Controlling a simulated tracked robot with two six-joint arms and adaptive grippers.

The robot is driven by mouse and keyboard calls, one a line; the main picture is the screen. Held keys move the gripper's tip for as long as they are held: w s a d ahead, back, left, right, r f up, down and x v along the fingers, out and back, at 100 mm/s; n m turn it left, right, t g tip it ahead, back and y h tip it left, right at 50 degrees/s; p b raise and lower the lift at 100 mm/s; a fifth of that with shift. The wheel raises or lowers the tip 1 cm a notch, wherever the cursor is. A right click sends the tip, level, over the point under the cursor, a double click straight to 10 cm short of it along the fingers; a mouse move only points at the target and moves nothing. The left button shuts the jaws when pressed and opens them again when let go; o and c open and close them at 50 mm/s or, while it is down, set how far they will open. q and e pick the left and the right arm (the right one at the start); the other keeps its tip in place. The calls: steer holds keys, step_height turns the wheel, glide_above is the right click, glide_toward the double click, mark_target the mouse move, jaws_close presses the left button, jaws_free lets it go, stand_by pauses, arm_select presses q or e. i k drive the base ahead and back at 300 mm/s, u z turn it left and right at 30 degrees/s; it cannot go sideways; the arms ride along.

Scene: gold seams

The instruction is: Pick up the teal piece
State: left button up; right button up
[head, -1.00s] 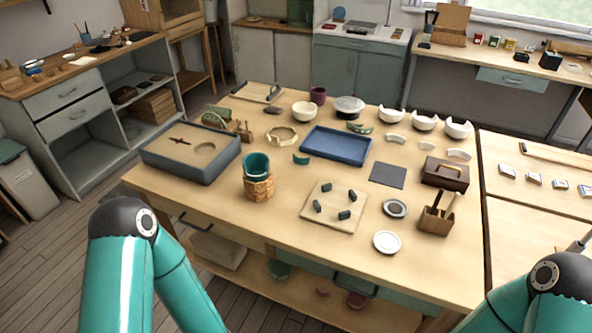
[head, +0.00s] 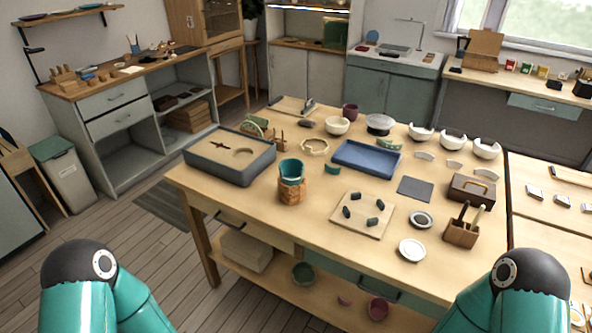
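A small curved teal piece (head: 332,169) lies on the wooden table, just in front of the blue tray (head: 347,166). A teal cup (head: 291,170) stands upright in a brown holder (head: 292,191) to the left of that piece. A green curved piece (head: 389,145) lies behind the blue tray; its exact shade is hard to tell. Only upper parts of my two teal arms show, at the bottom left and bottom right. Both grippers are out of view.
A grey sand-filled box (head: 229,170) stands at the table's left. A board with several dark blocks (head: 374,228), a white dish (head: 412,250) and a wooden tool holder (head: 461,233) are toward the front right.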

mark_target(331, 170)
steer(key=z, duration=0.6)
steer(key=i, duration=0.15)
steer(key=u, duration=2.95)
steer(key=i, duration=0.9)
steer(key=z, duration=2.35)
steer(key=i, duration=0.4)
steer(key=u, duration=0.2)
